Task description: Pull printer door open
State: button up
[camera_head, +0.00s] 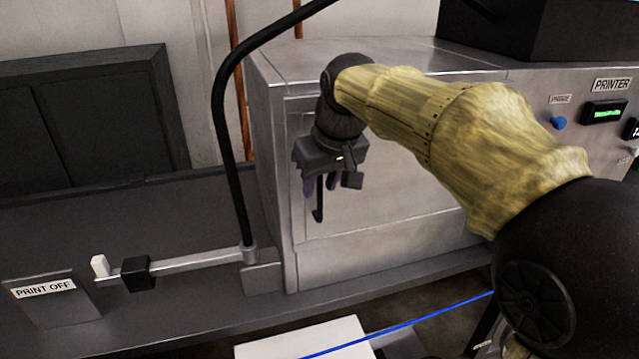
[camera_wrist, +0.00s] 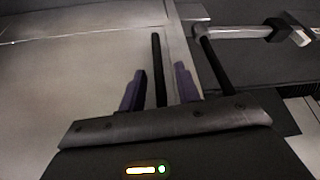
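The printer (camera_head: 275,130) is a large grey metal box with a flat door (camera_head: 400,195) on its front, which looks closed. A thin black handle (camera_head: 318,212) stands upright near the door's left edge; its lower end shows below my gripper (camera_head: 321,186). In the wrist view the handle (camera_wrist: 158,50) runs between the two purple fingers of my gripper (camera_wrist: 160,72). Gaps show on both sides of the handle, so the gripper is open around it, not clamped. The handle's upper part is hidden by my gripper in the head view.
A metal arm (camera_head: 195,262) with a black block and a curved black tube (camera_head: 222,120) stand left of the printer. A "PRINT OFF" sign (camera_head: 45,292) is at lower left. A blue cable (camera_head: 420,318) crosses below, near a white box (camera_head: 305,340).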

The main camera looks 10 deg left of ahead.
jog(key=shift+x, duration=0.85)
jog(key=shift+d, duration=0.1)
grip_shut()
